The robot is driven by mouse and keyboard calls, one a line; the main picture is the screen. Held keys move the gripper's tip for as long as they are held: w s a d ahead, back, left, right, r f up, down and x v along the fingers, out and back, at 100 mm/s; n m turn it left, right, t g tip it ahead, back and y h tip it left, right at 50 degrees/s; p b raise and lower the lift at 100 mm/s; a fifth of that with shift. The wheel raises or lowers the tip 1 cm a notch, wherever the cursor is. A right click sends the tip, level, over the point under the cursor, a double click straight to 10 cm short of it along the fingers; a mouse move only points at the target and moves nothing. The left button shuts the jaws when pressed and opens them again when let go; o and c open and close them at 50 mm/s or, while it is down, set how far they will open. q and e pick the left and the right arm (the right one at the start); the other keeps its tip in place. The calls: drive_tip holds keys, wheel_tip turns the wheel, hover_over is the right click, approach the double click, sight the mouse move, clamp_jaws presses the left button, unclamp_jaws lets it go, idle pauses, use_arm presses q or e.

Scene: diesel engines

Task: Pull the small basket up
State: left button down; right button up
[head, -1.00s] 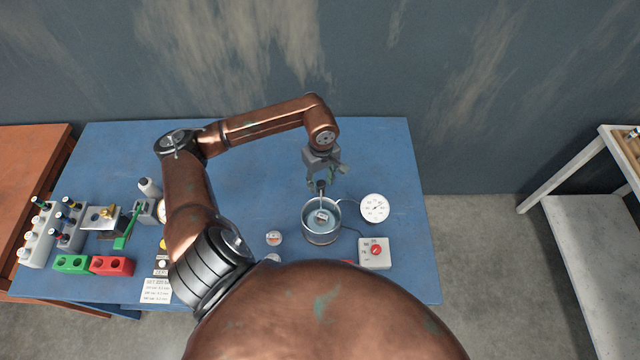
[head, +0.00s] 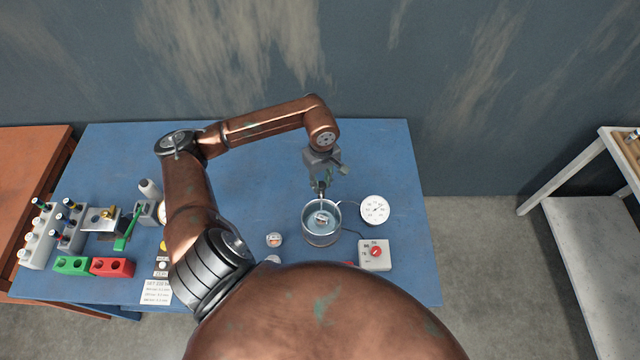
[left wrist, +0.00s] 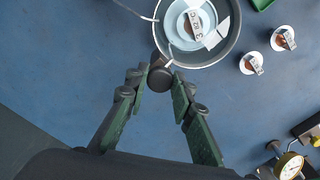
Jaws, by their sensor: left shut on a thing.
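The small basket (head: 321,218) sits inside a round metal pot (head: 306,232) of bluish liquid on the blue table. A thin upright stem rises from it to a dark round knob. In the left wrist view, the knob (left wrist: 160,79) is between the green-padded fingers, and the basket (left wrist: 195,24) with a pale lettered tag shows inside the pot rim. My left gripper (head: 321,183) is above the pot, shut on the knob of the basket. My right gripper is not in view.
A white dial gauge (head: 375,209) and a box with a red knob (head: 375,254) stand right of the pot. Two small round dishes (head: 274,240) lie to its left. Bottle racks and red and green blocks (head: 111,266) fill the table's left side. The back of the table is clear.

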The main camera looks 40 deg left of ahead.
use_arm(q)
drive_tip(key=shift+r+p, duration=0.9)
drive_tip(key=shift+r, duration=1.85)
drive_tip(key=c, duration=1.7)
unclamp_jaws()
drive_tip(key=shift+r, duration=0.1)
wheel_tip(320, 180, up, 5)
drive_tip(key=shift+f+p, duration=0.1)
drive_tip(key=shift+p, duration=0.8)
drive_tip(key=shift+s, duration=0.1)
